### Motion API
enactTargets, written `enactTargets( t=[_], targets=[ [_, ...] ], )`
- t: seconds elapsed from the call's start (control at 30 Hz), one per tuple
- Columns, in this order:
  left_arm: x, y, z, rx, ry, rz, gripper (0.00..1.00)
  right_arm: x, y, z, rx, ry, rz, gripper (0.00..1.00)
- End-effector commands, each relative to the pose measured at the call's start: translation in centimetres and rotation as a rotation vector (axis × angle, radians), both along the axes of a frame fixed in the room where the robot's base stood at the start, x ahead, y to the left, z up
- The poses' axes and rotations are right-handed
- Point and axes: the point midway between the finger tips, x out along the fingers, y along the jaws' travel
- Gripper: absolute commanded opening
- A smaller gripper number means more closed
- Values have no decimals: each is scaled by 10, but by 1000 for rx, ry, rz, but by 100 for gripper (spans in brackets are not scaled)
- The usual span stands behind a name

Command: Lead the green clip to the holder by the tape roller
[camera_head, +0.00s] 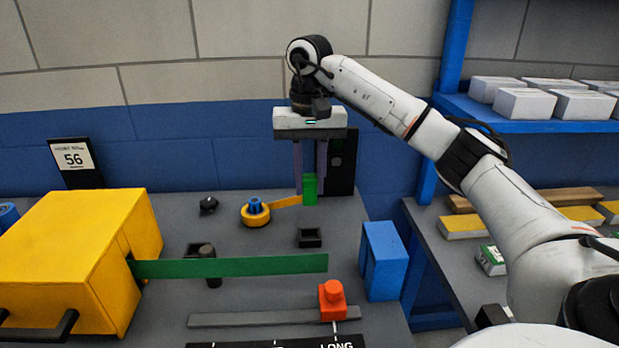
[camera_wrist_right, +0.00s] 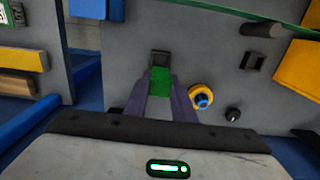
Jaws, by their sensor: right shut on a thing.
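The green clip (camera_head: 310,188) is between the fingers of my right gripper (camera_head: 310,172), which is shut on it. It also shows in the right wrist view (camera_wrist_right: 160,80). The yellow tape roller (camera_head: 255,213) with a blue hub stands left of the clip, and a strip of yellow tape runs from it to the clip. A small black square holder (camera_head: 310,237) sits on the grey table in front of the clip; the wrist view shows it just beyond the clip (camera_wrist_right: 160,57). The clip looks apart from the holder. My left gripper is not in view.
A green strip (camera_head: 240,266) reaches right from a yellow box (camera_head: 80,260). A dark post (camera_head: 212,268) and black knob (camera_head: 208,205) stand left. An orange slider (camera_head: 332,298) is on a grey rail in front. A blue box (camera_head: 385,260) stands right.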

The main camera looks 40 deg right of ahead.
Motion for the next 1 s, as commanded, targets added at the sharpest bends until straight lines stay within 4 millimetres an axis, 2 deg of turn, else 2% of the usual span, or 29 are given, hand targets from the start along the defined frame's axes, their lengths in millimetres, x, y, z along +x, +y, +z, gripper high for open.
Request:
enactTargets(
  t=[0.07, 0.47, 0.57, 0.67, 0.77, 0.87, 1.0],
  targets=[
    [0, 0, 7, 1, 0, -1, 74, 0, 0, 5, -1, 1, 0, 0],
    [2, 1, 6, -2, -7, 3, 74, 0, 0, 3, 0, 0, 0, 0],
    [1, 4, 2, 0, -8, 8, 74, 4, 16, 0, -1, -1, 28, 0],
    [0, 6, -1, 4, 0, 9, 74, 9, 43, -5, -1, -2, 76, 0],
    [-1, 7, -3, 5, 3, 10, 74, 12, 83, -12, -1, -2, 143, 0],
    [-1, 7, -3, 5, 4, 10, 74, 9, 132, -22, -1, 0, 227, 0],
    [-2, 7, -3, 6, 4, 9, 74, -6, 201, -36, -2, -1, 349, 0]
  ],
)
